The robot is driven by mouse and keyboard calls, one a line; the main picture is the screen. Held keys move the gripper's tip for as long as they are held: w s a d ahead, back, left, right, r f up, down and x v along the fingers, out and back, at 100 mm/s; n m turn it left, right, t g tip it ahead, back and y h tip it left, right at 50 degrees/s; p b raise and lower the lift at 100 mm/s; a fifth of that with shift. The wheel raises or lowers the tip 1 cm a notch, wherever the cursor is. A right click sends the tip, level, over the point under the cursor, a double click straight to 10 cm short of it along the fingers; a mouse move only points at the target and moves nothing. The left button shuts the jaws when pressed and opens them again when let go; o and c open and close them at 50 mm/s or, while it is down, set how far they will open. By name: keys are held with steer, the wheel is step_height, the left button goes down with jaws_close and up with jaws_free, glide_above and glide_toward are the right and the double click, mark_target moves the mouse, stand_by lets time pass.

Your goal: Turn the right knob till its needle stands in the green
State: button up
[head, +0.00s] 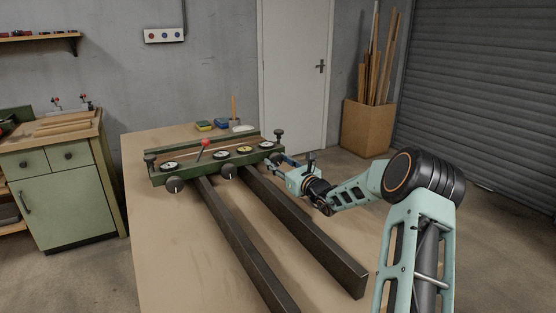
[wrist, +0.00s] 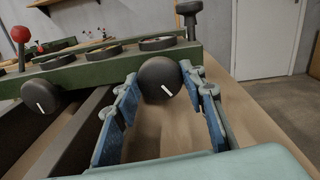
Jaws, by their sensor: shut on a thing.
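The right knob (wrist: 155,80) is a black ball with a white mark, on the front of the green press (wrist: 112,68). My gripper (wrist: 161,76) is shut on it, one blue-padded finger on each side. The mark points down and to the right in the wrist view. The right dial (head: 266,145) sits on top of the press; the wrist view shows the dial (wrist: 163,43) nearly edge-on. Its needle cannot be read in either view.
Other black knobs (head: 175,185) (head: 229,171) stand along the press front, beside a red-topped lever (head: 205,143). Two dark beams (head: 310,235) run forward across the table (head: 160,245). A black clamp screw (wrist: 189,12) rises at the press's right end.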

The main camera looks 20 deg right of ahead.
steer(key=m+p, duration=0.3)
steer(key=m, duration=0.1)
steer(key=shift+r+m, duration=0.1)
steer(key=shift+m, duration=0.2)
steer(key=shift+m+p, duration=0.95)
steer(key=shift+m, duration=0.55)
steer(key=shift+f, duration=0.2)
steer(key=o, duration=1.2)
steer(key=shift+c, duration=0.2)
steer(key=v, duration=1.2)
